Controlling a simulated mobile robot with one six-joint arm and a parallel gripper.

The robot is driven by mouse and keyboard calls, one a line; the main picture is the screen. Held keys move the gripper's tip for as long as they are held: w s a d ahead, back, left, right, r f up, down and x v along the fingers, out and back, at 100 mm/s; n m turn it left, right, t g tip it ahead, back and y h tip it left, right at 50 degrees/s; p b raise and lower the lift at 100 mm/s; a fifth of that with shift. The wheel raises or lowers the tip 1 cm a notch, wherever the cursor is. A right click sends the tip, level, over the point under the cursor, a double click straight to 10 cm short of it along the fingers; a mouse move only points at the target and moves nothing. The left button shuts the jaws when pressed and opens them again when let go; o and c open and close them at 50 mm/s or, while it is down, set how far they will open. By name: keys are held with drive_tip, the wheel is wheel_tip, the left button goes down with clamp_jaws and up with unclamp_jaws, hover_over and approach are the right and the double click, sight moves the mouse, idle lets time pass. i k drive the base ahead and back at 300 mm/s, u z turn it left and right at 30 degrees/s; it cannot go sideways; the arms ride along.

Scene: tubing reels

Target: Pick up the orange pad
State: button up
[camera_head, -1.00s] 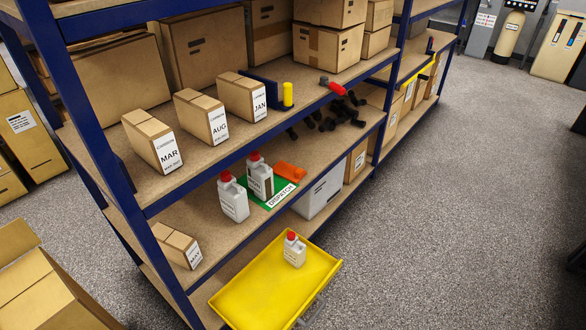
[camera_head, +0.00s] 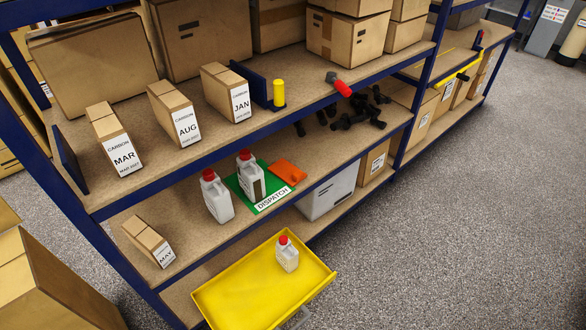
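The orange pad (camera_head: 287,173) lies on the middle shelf, at the right end of the green mat (camera_head: 244,196) labelled DISPATCH. It looks like a small, uneven orange block, and it seems to rest partly on the mat. A white bottle with a red cap (camera_head: 250,178) stands on the mat just left of it. My gripper is not in view, so nothing shows of its state.
Another red-capped bottle (camera_head: 217,197) stands left of the mat. A yellow tray (camera_head: 240,293) with a small bottle (camera_head: 287,254) juts out below. The upper shelf (camera_head: 205,155) overhangs the pad. Grey floor (camera_head: 430,240) is clear at right.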

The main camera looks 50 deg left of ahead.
sight(283, 170)
drive_tip(key=u, duration=0.1)
drive_tip(key=i, duration=0.3)
drive_tip(key=u, duration=0.35)
drive_tip(key=k, duration=0.25)
drive_tip(key=u, duration=2.95)
drive_tip(key=k, duration=0.35)
drive_tip(key=z, duration=0.05)
